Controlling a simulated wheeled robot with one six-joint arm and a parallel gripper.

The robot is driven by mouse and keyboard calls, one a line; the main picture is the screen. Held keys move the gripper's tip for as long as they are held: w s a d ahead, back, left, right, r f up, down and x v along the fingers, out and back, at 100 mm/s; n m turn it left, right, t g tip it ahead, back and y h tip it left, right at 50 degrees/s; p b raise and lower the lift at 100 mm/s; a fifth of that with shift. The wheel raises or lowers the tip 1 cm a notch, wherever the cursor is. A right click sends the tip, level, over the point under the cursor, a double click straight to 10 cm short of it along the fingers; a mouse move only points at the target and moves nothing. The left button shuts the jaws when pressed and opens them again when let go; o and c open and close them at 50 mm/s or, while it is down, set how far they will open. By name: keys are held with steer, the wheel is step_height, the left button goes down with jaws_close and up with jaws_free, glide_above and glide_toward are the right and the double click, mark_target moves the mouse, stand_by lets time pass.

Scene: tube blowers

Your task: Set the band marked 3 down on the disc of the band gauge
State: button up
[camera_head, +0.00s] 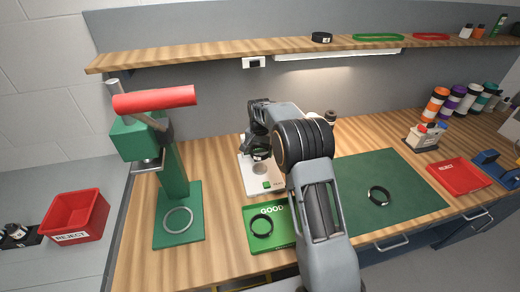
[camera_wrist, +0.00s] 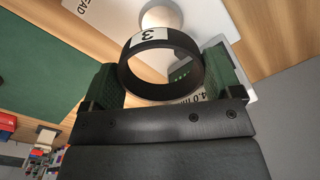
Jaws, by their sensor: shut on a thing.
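The band marked 3 (camera_wrist: 160,42) is a black ring with a white label reading 3. My gripper (camera_wrist: 160,82) is shut on it, with a green-padded finger on each side. The band gauge (camera_wrist: 245,35) is a white plate behind the band in the wrist view. A pale round piece, which looks like its disc (camera_wrist: 160,14), shows just beyond the band's rim. In the head view my gripper (camera_head: 260,147) is over the gauge (camera_head: 250,179), and the arm hides part of it. I cannot tell how high the band is above the disc.
A green GOOD tray (camera_head: 282,241) with a black band (camera_head: 262,227) lies in front of the gauge. A green press (camera_head: 172,190) with a red handle stands left. A green mat (camera_head: 410,205) with another black band (camera_head: 379,195) and a red REJECT tray (camera_head: 460,188) lie right.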

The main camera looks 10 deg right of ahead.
steer(key=b, duration=0.3)
glide_above(259, 168)
steer(key=shift+s+d+f, duration=0.1)
steer(key=shift+f, duration=2.15)
steer(key=shift+f+b, duration=1.25)
steer(key=shift+f, duration=0.95)
steer(key=o, duration=0.7)
step_height(259, 168, up, 14)
steer(key=shift+f+b, duration=0.1)
steer(key=shift+b, duration=0.35)
